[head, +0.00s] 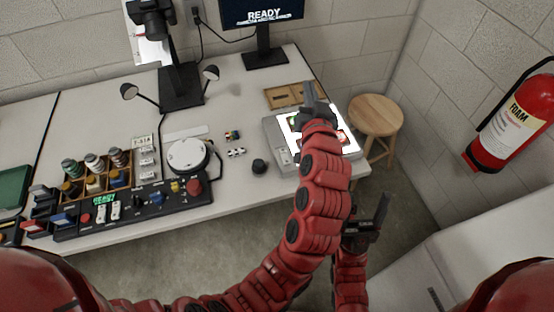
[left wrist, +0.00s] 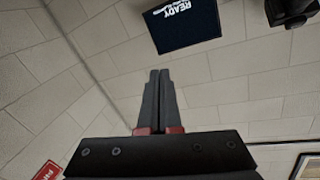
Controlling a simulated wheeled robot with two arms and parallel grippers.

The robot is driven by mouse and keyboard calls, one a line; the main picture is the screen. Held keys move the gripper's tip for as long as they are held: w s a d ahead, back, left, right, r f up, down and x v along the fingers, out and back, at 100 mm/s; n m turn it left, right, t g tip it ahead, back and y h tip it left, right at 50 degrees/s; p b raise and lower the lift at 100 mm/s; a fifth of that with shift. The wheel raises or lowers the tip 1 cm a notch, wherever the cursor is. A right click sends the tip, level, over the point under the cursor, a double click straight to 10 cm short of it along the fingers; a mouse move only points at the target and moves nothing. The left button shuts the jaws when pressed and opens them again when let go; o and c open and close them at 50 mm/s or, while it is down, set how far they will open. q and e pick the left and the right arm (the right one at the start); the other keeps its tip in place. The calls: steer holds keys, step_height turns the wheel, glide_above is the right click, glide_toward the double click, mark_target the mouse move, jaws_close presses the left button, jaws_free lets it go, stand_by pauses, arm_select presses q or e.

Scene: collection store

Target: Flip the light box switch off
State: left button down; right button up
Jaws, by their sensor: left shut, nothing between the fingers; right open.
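The light box (head: 272,131) sits at the right end of the bench, its top panel lit bright white with small coloured pieces on it. A small light detail on its grey left margin may be the switch, but it is too small to tell its position. My left gripper (head: 312,92) is over the far part of the light box and hides part of it. In the left wrist view my left gripper (left wrist: 159,75) is shut and empty, with the wall beyond. My right gripper (head: 373,210) is open and empty, beyond the bench's front edge.
A black knob (head: 259,167) stands left of the light box. A wooden tray (head: 282,97) lies behind it, and a monitor (head: 262,14) reads READY. A stool (head: 375,115) is at the right. A control panel (head: 130,207) and white round device (head: 187,155) are further left.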

arm_select(q)
steer(key=s+a+f+n+g+y+b, duration=0.2)
steer(key=s+f+n+g, duration=0.4)
steer(key=s+f, duration=0.3)
steer(key=shift+s+a+f+g+b, duration=0.15)
steer(key=shift+s+f+g+b, duration=0.3)
steer(key=shift+s+g, duration=0.5)
steer(key=shift+s, duration=0.1)
glide_toward(282, 149)
steer(key=w, duration=0.1)
steer(key=w+a, duration=0.1)
steer(key=w, duration=0.1)
steer(key=shift+w+a+r, duration=0.2)
steer(key=shift+w, duration=0.05)
steer(key=f, duration=0.3)
steer(key=shift+w+a+f, duration=0.1)
steer(key=shift+w+f, duration=0.05)
steer(key=shift+w, duration=0.25)
steer(key=shift+f, duration=0.45)
